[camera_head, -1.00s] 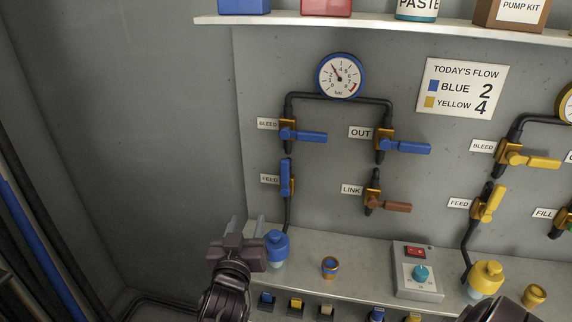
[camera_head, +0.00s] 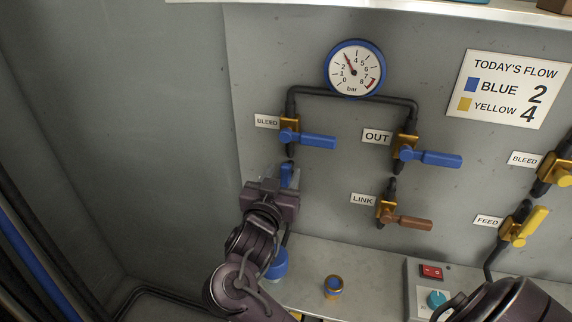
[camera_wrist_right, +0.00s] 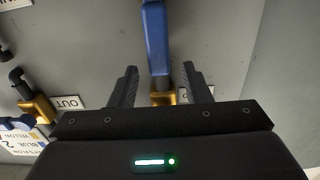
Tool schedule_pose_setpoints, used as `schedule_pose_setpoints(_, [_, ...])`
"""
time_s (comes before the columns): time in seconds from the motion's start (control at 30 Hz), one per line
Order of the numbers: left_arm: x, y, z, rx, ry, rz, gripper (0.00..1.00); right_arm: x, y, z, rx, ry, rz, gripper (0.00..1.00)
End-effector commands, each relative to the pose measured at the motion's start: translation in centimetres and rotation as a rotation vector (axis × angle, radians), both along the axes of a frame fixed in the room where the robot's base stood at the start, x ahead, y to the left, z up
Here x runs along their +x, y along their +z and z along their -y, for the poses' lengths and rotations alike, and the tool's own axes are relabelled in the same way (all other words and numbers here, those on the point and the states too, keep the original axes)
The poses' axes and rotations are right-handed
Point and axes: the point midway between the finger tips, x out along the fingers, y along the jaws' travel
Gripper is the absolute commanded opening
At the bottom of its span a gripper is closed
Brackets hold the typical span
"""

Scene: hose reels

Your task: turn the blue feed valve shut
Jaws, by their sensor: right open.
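The blue feed valve shows in the head view as a short piece of its blue handle (camera_head: 287,174), upright below the bleed valve. Its lower part and its label are hidden behind my gripper. My right gripper (camera_head: 277,174) is at this handle, with its jaws open. In the right wrist view the blue handle (camera_wrist_right: 156,38) lies between the two open fingers (camera_wrist_right: 160,70) and runs past their tips. A brass valve body (camera_wrist_right: 163,97) shows between the fingers. I cannot tell whether a finger touches the handle. My left gripper is not in view.
Above are the blue bleed valve (camera_head: 318,140) and the pressure gauge (camera_head: 355,69). To the right are the blue out valve (camera_head: 431,158) and the brown link valve (camera_head: 408,221).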

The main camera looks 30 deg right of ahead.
Motion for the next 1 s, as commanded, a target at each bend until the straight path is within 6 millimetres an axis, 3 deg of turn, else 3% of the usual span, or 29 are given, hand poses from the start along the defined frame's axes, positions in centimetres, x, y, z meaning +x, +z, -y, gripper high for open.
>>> schedule_pose_setpoints(0.23, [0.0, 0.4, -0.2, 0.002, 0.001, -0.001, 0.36, 1.8, 0.1, 2.1, -0.001, 0.0, 0.0, 0.44])
schedule_pose_setpoints(0.53, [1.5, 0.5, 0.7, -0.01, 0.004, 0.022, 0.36, 2.0, 0.0, 2.3, 0.001, 0.0, 0.0, 0.44])
schedule_pose_setpoints(0.87, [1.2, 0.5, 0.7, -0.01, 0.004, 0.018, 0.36, 2.0, 0.0, 2.3, 0.001, 0.0, 0.0, 0.02])
schedule_pose_setpoints(1.0, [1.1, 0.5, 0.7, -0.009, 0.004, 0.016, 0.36, 2.0, 0.0, 2.3, 0.001, 0.0, 0.0, 0.0])
